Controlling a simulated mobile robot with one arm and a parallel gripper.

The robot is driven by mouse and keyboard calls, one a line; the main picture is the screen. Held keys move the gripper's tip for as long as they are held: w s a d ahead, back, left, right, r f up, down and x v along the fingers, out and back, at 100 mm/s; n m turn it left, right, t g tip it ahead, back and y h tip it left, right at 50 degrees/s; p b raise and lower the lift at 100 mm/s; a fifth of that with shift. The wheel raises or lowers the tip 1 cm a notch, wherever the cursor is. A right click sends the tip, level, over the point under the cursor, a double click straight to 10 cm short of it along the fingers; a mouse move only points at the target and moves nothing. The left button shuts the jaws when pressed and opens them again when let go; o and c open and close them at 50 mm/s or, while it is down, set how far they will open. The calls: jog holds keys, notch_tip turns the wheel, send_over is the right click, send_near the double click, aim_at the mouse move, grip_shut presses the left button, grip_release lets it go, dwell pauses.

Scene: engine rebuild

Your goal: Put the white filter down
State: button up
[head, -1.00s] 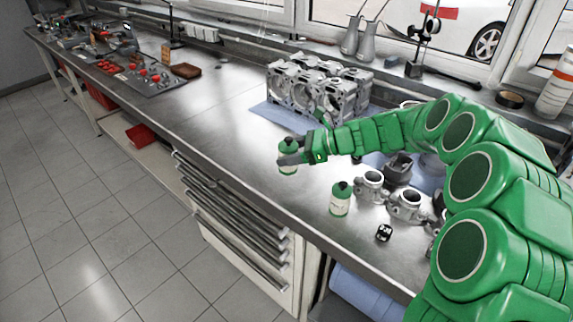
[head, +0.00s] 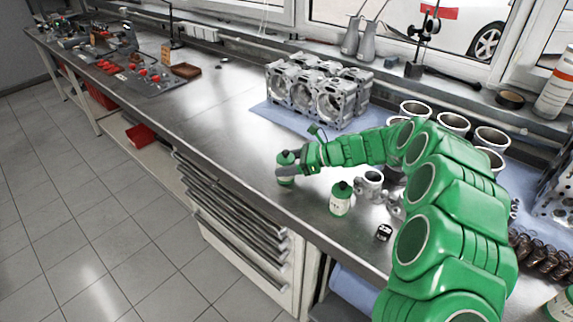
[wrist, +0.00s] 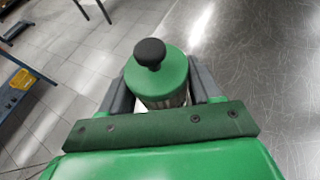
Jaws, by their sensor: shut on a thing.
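The white filter (head: 286,181) has a white body, a green top and a black knob. My gripper (head: 288,172) is shut around its sides near the bench's front edge. The filter looks upright and very low over the metal benchtop; I cannot tell whether its base touches. In the wrist view, its green top (wrist: 158,76) sits between the two grey fingers of my gripper (wrist: 162,84), and its lower body is mostly hidden. A similar white-and-green filter (head: 341,200) stands on the bench to the right.
Silver throttle-like parts (head: 369,183) and a small black block (head: 383,232) lie right of the filters. Grey engine blocks (head: 320,95) stand behind on a blue mat (head: 268,117). The front edge is close.

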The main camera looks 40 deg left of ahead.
jog(key=shift+f, duration=0.3)
jog(key=o, duration=1.1)
jog(key=shift+o, duration=0.2)
jog(key=shift+r, duration=0.1)
jog(key=shift+w+d+r, duration=0.1)
jog(key=shift+d+r, duration=0.05)
jog(key=v, duration=1.1)
jog(key=shift+d, duration=0.3)
jog(key=shift+w+r, duration=0.1)
jog(key=shift+r, duration=0.05)
